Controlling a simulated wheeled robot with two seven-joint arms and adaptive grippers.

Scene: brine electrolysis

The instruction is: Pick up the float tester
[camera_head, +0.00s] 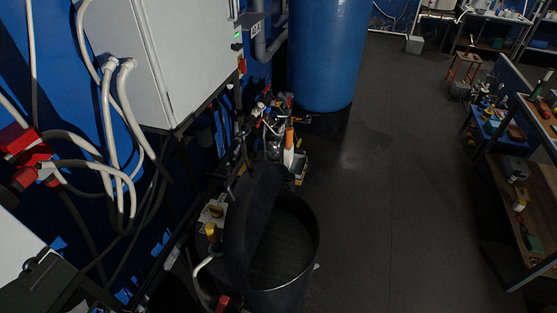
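I cannot make out for sure which thing is the float tester. A slim white item with an orange top (289,147) stands among small clutter at the foot of the wall, near the picture's middle. A yellow-topped item (211,232) stands left of a black open drum (313,245). Either is too small or dark to name. Neither of my grippers shows in the head view.
A tall blue tank (327,50) stands behind the clutter. A grey cabinet (165,55) with white hoses (113,120) is on the left wall. Shelves (500,178) with small items stand at the right. The dark floor (405,160) between is clear.

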